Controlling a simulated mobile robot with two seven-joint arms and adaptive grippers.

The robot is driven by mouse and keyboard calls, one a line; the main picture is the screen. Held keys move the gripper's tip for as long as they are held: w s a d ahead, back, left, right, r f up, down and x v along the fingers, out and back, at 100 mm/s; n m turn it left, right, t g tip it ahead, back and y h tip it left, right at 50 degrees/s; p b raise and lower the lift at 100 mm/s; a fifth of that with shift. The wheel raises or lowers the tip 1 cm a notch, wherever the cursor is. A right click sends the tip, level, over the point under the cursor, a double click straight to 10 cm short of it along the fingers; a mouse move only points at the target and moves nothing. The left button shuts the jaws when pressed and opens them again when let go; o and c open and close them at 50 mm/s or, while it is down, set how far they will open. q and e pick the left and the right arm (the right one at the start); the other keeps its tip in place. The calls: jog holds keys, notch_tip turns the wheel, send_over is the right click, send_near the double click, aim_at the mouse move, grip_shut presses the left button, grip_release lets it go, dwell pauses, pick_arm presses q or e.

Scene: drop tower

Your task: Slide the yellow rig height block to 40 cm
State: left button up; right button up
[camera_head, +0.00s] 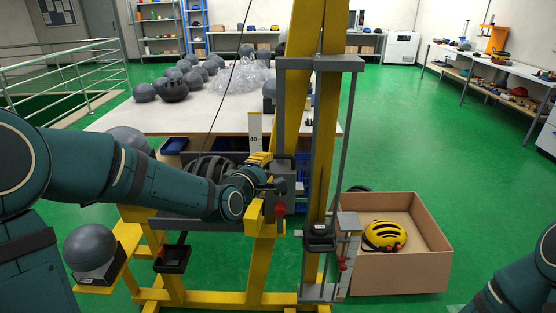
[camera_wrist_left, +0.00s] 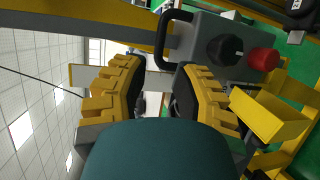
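A white scale plate (camera_head: 255,132) marked 40 stands behind my left gripper, beside the yellow tower. My left gripper (camera_head: 272,182) is at the grey control housing (camera_head: 283,196) on the tower. In the left wrist view, the gripper's yellow-and-black fingers (camera_wrist_left: 158,85) are spread apart. The housing (camera_wrist_left: 222,42) has a black handle loop (camera_wrist_left: 163,38), a black knob and a red button. The loop's lower end is near the fingertips; I cannot tell whether it lies between them. A yellow block-like part (camera_wrist_left: 270,115) is below the housing. No right gripper shows.
A table (camera_head: 130,118) with several grey helmets and clear wrap stands behind. A cardboard box (camera_head: 400,275) holding a yellow helmet is right of the tower. A grey headform (camera_head: 90,247) sits on a yellow stand at left. Green floor (camera_head: 430,150) is free at right.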

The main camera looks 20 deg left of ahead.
aim_at(279, 157)
pick_arm(q)
jog(key=x, duration=0.8)
jog(key=shift+w, duration=0.15)
grip_shut()
